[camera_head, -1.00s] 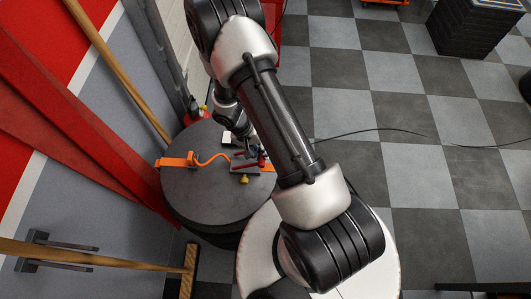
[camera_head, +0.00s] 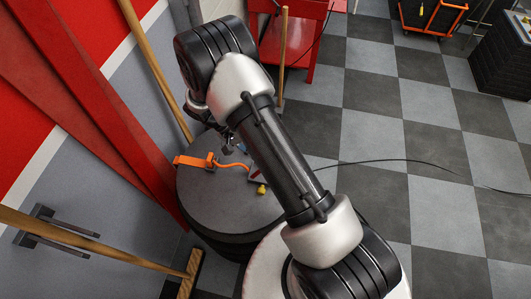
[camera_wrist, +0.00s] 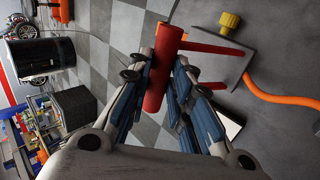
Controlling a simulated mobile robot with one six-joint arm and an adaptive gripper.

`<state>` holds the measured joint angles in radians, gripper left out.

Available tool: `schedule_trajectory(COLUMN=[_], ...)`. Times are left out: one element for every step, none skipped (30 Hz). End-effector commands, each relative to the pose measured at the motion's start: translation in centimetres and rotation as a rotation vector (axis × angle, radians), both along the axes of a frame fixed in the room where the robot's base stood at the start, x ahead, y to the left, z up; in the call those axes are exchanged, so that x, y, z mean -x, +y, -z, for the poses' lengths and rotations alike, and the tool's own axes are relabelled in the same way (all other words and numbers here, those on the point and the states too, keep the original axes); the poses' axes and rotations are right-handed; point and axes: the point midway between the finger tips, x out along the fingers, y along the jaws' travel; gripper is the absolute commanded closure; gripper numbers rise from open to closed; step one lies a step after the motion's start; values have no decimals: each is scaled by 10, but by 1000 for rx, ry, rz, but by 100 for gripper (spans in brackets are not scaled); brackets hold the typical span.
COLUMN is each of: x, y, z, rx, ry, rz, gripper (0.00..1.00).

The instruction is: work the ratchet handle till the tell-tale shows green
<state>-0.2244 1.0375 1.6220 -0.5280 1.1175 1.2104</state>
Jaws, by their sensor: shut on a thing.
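The ratchet's red handle (camera_wrist: 159,75) shows in the wrist view as a cylinder between the fingers of my gripper (camera_wrist: 165,66), which is shut on it. A red bar (camera_wrist: 215,47) runs from near it to a grey metal body (camera_wrist: 222,68) with a yellow knob (camera_wrist: 229,22). An orange strap (camera_wrist: 275,98) leaves the body. In the head view the orange strap (camera_head: 195,161) and yellow knob (camera_head: 261,189) lie on a round dark top, and my arm hides most of the ratchet. I cannot make out a tell-tale or its colour.
The round dark top (camera_head: 220,205) stands beside a red post (camera_head: 110,130). A broom (camera_head: 192,270) stands at the lower left. A red stand (camera_head: 300,45) is behind. A black cable (camera_head: 400,163) crosses the open checkered floor at right.

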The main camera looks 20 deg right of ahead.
Motion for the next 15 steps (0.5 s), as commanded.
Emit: schedule_trajectory(x=[-3, -3, -3, -3, -3, -3, -3, -3, -2, -2, -2, -2, -2, -2, -2], y=[6, 6, 6, 6, 7, 7, 7, 7, 7, 6, 6, 6, 6, 6, 6], z=[6, 6, 6, 6, 6, 6, 6, 6, 7, 7, 7, 7, 7, 7, 7], rx=[-16, -16, -16, -17, -17, -16, -16, -17, -17, -16, -16, -16, -16, -16, -15], ry=[-14, -14, -14, -13, -13, -12, -12, -11, -11, -11, -11, -11, -11, -9, -8], rz=[-1, -1, -1, 0, 0, 0, 0, 0, 0, 0, 0, 0, 0, 0, 0], gripper=[100, 100, 100, 100, 100, 100, 100, 100, 100, 100, 100, 100, 100, 80, 77])
